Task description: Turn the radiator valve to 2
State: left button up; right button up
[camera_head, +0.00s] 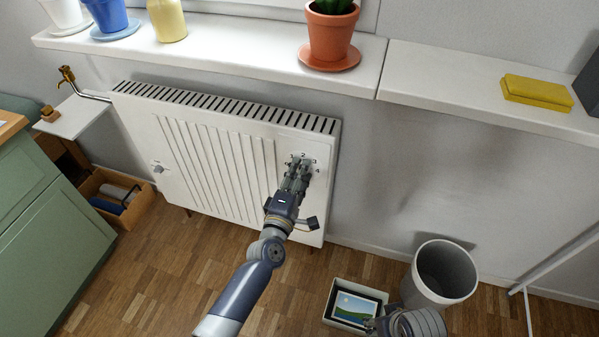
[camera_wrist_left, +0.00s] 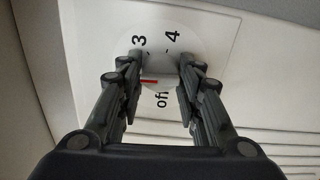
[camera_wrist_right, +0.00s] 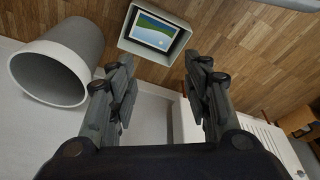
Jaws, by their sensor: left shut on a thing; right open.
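The white radiator (camera_head: 215,160) hangs under the window sill. My left gripper (camera_head: 298,168) covers most of the dial. In the left wrist view, the dial plate (camera_wrist_left: 198,35) shows 3, 4 and "off". The left fingers (camera_wrist_left: 160,80) are closed on the valve knob (camera_wrist_left: 160,66), which is largely hidden. A red mark (camera_wrist_left: 148,82) shows beside the left finger; I cannot tell which number it indicates. My right gripper (camera_wrist_right: 160,75) is open and empty.
A second small knob (camera_head: 158,169) is on the radiator's left side. A grey bin (camera_head: 446,270) and a box with a picture (camera_head: 355,308) stand on the floor near my right gripper. A potted plant (camera_head: 331,35) and a yellow sponge (camera_head: 537,91) rest on the sill.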

pick_arm(q)
jog(key=shift+m, duration=0.4)
pick_arm(e)
jog(key=shift+f, duration=0.5)
pick_arm(q)
jog(key=o, duration=1.1)
jog(key=shift+s, duration=0.1)
jog(key=v, duration=1.2)
